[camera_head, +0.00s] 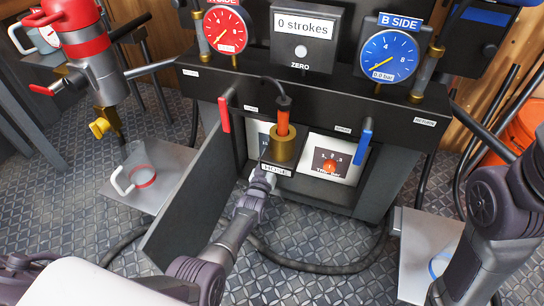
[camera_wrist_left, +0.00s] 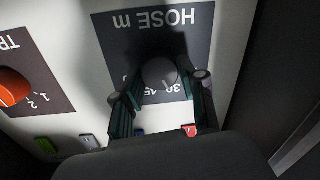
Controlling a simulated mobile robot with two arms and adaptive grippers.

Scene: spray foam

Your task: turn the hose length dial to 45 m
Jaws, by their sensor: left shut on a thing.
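The hose length dial is a grey round knob (camera_wrist_left: 160,73) on a dark panel (camera_wrist_left: 190,42) marked HOSE m, which appears upside down in the left wrist view. The numbers 30 and 45 show beside the knob, partly hidden by it and my fingers. My left gripper (camera_wrist_left: 160,92) has one finger on each side of the knob and is shut on it. I cannot read the knob's pointer. In the head view, my left gripper (camera_head: 262,178) reaches the machine's front and hides the dial. My right arm is at the right; its gripper is out of view.
An orange dial (camera_head: 330,166) sits right of the hose panel. An orange-topped part in a brass cup (camera_head: 284,146) stands just above my left gripper. A red lever (camera_head: 224,112) and blue lever (camera_head: 364,140) flank it. An open door (camera_head: 190,205) stands left of my left forearm.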

